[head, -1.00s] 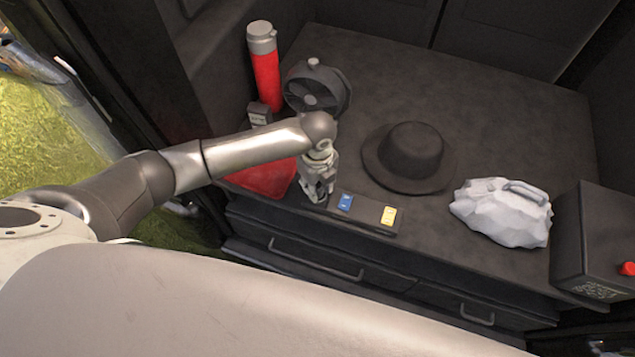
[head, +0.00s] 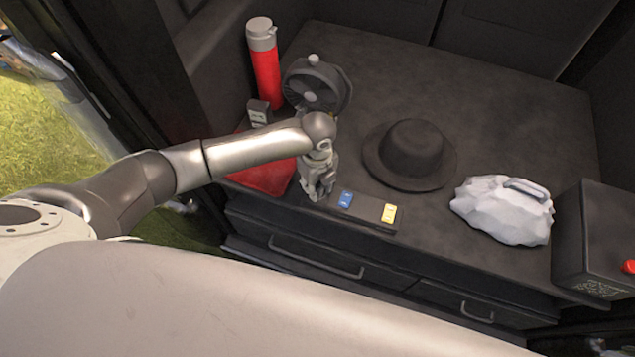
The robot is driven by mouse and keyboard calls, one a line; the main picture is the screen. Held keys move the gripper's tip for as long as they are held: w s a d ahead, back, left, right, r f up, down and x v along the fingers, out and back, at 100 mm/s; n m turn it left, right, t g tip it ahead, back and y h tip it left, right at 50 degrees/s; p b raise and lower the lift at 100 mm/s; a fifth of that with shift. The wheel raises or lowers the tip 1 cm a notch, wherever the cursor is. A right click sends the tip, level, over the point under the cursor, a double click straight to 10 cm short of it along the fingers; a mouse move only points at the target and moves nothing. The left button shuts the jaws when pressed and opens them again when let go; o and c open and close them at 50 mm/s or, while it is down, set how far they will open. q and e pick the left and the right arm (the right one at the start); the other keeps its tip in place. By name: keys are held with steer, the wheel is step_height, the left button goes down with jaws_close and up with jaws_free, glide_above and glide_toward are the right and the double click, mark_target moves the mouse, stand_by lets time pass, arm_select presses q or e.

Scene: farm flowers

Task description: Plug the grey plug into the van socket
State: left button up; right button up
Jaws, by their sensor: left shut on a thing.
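My left gripper (head: 318,192) points down at the left end of a dark socket strip (head: 367,211) near the counter's front edge. The strip shows a blue socket or plug (head: 345,199) and a yellow one (head: 389,213). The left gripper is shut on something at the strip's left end. The fingers hide most of it, so I cannot make out the grey plug or tell whether it is seated. My right gripper is not in view.
On the dark counter (head: 500,120) stand a red flask (head: 267,78), a round dark fan (head: 318,84), a dark hat (head: 411,152) and a pale rock-like lump (head: 503,210). A red cloth-like thing (head: 264,178) lies under my arm. A black box (head: 598,240) is at right.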

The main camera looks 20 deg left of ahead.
arm_select(q)
steer(key=o, duration=1.1)
steer(key=shift+c, duration=0.2)
step_height(320, 180, up, 12)
